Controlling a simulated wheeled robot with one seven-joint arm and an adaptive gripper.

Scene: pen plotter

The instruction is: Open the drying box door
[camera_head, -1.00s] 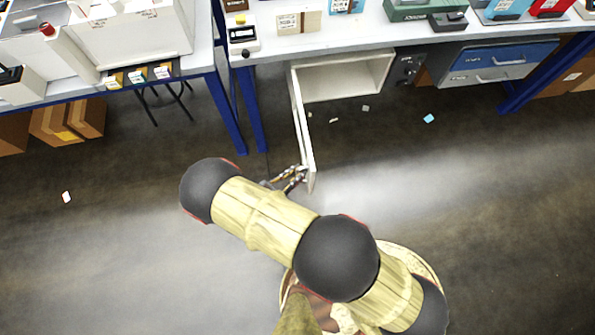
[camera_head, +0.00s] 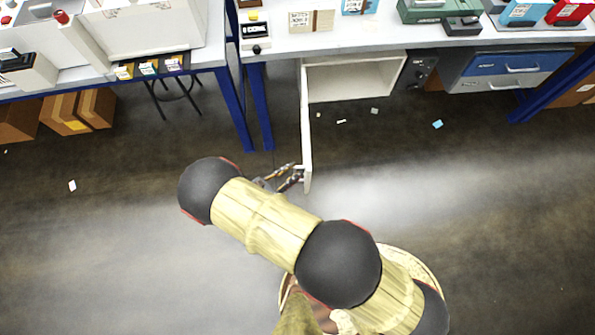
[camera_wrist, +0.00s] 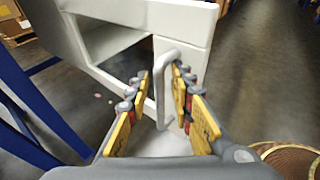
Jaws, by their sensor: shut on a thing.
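The drying box (camera_head: 352,80) is a white open-fronted box under the workbench, and its inside looks empty. Its white door (camera_head: 306,135) stands swung out from the left side, roughly square to the front. My gripper (camera_head: 283,178) is at the door's free end. In the wrist view my gripper (camera_wrist: 165,100) has its yellow-padded fingers on either side of the upright door handle (camera_wrist: 160,85), shut on it. My arm hides part of the floor below the door.
A blue table leg (camera_head: 258,108) stands close left of the door. A black control panel (camera_head: 418,72) and a drawer unit (camera_head: 505,70) are right of the box. Cardboard boxes (camera_head: 75,112) and a stool (camera_head: 172,95) are at left. The floor before the box is clear except small scraps.

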